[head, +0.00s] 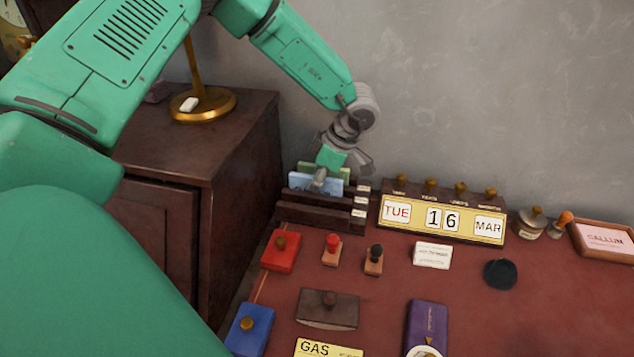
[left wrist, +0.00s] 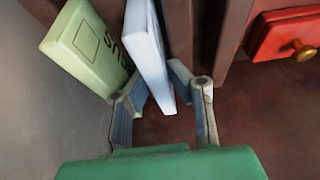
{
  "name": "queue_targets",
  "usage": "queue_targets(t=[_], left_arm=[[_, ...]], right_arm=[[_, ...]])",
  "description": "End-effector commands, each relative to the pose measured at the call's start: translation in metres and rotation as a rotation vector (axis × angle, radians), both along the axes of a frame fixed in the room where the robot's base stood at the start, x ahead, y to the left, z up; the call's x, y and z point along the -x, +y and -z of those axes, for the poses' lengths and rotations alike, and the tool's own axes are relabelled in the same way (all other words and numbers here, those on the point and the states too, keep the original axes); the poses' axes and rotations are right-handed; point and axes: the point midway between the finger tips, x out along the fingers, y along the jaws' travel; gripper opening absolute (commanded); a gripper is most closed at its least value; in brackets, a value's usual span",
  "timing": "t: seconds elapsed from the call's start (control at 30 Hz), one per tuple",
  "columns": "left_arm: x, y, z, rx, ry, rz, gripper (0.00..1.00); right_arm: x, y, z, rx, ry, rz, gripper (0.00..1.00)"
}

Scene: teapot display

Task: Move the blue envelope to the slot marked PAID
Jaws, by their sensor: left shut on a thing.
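A dark wooden letter rack (head: 322,216) stands at the table's back left edge, with small white labels on the right ends of its slots, too small to read. The pale blue envelope (head: 299,182) stands upright in the rear part of the rack, in front of a green envelope (head: 309,168). My left gripper (head: 320,178) reaches down from above and is shut on the blue envelope. In the left wrist view the blue envelope (left wrist: 149,50) is between my fingers (left wrist: 155,82), and the green envelope (left wrist: 85,45) is beside them. Which slot holds the blue envelope is hard to tell. My right gripper is not in view.
A calendar block (head: 443,217) stands right of the rack. A red box (head: 281,251), two stamps (head: 332,249) (head: 374,260) and a white card (head: 432,255) lie in front. A wooden cabinet (head: 215,180) is at left and a grey wall (head: 480,90) behind.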

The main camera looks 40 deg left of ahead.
Motion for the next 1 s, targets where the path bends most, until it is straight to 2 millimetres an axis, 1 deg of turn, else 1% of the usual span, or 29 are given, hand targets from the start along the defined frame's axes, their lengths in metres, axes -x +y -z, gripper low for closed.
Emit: queue_targets(t=[0.27, 0.3, 0.33, 0.37, 0.63, 0.73, 0.87, 1.0], left_arm=[[-0.002, -0.001, 0.002, -0.003, -0.005, 0.002, 0.0], [-0.002, -0.001, 0.003, -0.002, -0.005, 0.002, 0.21], [-0.002, 0.0, 0.003, -0.002, -0.005, 0.002, 0.32], [-0.001, 0.0, 0.003, 0.0, -0.005, 0.002, 0.35], [-0.001, 0.001, 0.003, 0.0, -0.005, 0.002, 0.35], [-0.002, 0.0, -0.002, 0.001, -0.006, 0.002, 0.35], [-0.006, -0.007, -0.02, 0.0, -0.008, 0.003, 0.35], [-0.011, -0.019, -0.05, -0.001, -0.01, 0.003, 0.35]], right_arm=[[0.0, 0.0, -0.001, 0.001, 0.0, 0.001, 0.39], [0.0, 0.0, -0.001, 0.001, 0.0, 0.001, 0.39], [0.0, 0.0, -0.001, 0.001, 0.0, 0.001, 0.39], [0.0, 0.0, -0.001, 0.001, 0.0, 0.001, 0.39], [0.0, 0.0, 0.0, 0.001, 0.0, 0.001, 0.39], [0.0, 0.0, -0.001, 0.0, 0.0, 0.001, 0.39], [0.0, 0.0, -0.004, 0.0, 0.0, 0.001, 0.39], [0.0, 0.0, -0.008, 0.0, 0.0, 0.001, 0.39]])
